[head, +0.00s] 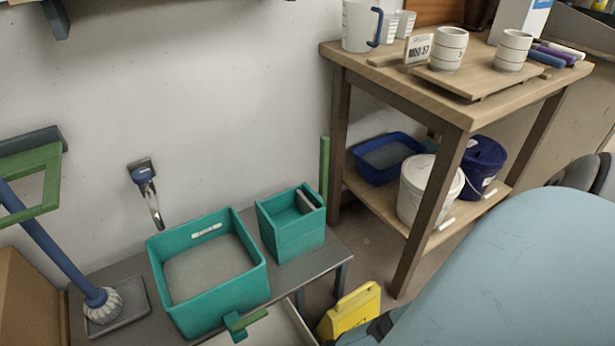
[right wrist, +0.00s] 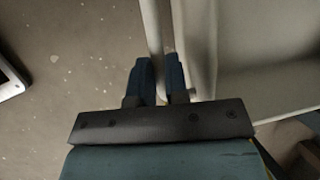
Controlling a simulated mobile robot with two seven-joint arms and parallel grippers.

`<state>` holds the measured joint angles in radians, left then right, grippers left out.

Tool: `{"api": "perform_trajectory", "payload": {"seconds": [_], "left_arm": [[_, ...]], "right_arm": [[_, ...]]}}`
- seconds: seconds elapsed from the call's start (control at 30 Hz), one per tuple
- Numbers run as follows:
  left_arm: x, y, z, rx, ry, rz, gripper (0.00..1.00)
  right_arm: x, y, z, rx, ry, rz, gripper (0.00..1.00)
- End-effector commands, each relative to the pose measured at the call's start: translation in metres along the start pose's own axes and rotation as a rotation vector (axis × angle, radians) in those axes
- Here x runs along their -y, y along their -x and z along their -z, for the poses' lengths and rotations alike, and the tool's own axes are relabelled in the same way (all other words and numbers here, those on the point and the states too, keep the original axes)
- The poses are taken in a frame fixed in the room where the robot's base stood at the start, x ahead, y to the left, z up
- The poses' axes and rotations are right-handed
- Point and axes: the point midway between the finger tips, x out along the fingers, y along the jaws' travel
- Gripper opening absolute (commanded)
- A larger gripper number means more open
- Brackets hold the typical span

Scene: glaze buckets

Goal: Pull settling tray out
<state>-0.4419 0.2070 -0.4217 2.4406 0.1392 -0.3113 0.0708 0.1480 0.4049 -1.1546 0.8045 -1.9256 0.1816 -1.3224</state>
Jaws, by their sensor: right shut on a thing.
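The settling tray appears to be the pale, shallow tray (head: 270,332) at the bottom of the head view, below the front edge of the bench and cut off by the frame. In the right wrist view, a pale tray (right wrist: 265,50) fills the upper right, with an upright wall along its left side. My right gripper (right wrist: 161,78) is shut on a thin pale bar or rim beside that wall; the fingers hide part of it. In the head view my light blue right arm covers the lower right and the fingertips cannot be made out. My left gripper is not in view.
A teal basin (head: 207,313) and a smaller teal box (head: 290,240) stand on the grey bench (head: 328,252). A yellow object (head: 350,314) stands on the floor right of the tray. A wooden table (head: 470,117) with cups and buckets stands at the back right.

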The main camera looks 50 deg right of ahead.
Motion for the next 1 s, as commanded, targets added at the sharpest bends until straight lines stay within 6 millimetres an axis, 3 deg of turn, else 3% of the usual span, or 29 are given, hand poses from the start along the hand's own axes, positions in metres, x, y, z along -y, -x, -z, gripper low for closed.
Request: {"api": "perform_trajectory", "payload": {"seconds": [0.03, 0.07, 0.17, 0.47, 0.57, 0.73, 0.87, 1.0], "left_arm": [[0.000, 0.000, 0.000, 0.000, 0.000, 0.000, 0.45], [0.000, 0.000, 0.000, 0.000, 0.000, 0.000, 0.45], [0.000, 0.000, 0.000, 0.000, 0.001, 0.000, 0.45], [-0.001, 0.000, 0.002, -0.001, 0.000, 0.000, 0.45], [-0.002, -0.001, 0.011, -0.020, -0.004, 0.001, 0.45], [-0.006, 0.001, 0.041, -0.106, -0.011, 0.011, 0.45], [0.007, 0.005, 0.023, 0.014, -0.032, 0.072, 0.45], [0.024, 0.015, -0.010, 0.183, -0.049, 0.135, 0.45]], "right_arm": [[0.000, 0.000, 0.001, -0.001, 0.000, 0.000, 0.00], [0.000, 0.000, 0.001, -0.001, 0.000, 0.000, 0.19], [0.001, 0.000, 0.001, -0.001, 0.000, 0.001, 0.40], [0.001, 0.002, 0.000, -0.001, 0.000, 0.001, 0.40], [0.001, 0.010, 0.000, -0.001, -0.001, 0.001, 0.40], [0.002, 0.040, -0.002, -0.001, 0.000, 0.001, 0.40], [0.002, 0.069, -0.003, -0.001, 0.000, 0.000, 0.40], [0.002, 0.090, -0.002, -0.001, -0.001, 0.001, 0.40]]}}
